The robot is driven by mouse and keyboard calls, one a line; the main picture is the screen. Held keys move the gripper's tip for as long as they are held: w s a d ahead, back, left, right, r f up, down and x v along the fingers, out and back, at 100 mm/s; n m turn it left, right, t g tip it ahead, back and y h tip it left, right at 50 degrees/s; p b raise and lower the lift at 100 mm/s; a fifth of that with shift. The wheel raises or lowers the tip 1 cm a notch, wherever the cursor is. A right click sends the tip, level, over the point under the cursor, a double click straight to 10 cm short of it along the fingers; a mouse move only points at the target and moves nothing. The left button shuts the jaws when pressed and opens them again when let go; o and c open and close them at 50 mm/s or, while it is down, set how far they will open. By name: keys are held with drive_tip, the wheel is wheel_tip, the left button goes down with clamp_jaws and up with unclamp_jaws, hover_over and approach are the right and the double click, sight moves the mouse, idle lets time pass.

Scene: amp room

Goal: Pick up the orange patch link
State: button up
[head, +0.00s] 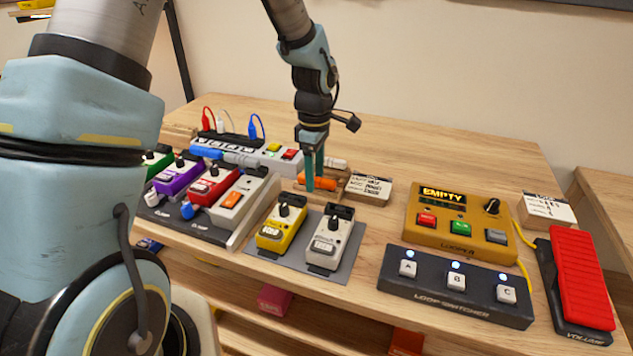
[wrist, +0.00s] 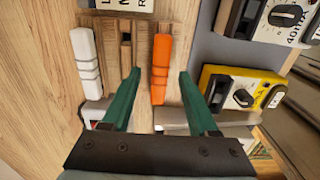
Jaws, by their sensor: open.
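The orange patch link (head: 328,184) lies on a small wooden rack behind the yellow and white pedals. In the wrist view the orange patch link (wrist: 162,60) runs lengthwise up the picture. My gripper (head: 315,184) points down over it, with its green fingers apart. In the wrist view my gripper (wrist: 159,74) has one finger on each side of the link, with gaps showing. I cannot tell exactly how far the fingertips are above the rack. The fingers partly hide the link in the head view.
A white link (wrist: 86,65) lies left of an empty slot (wrist: 126,50) in the wrist view. The yellow pedal (head: 283,228) and white pedal (head: 331,240) stand in front of the rack. A label card (head: 369,189) is close on the right. Bare table lies behind.

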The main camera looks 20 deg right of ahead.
drive_tip(key=shift+f, duration=0.25)
idle(0.5)
clamp_jaws()
idle(0.4)
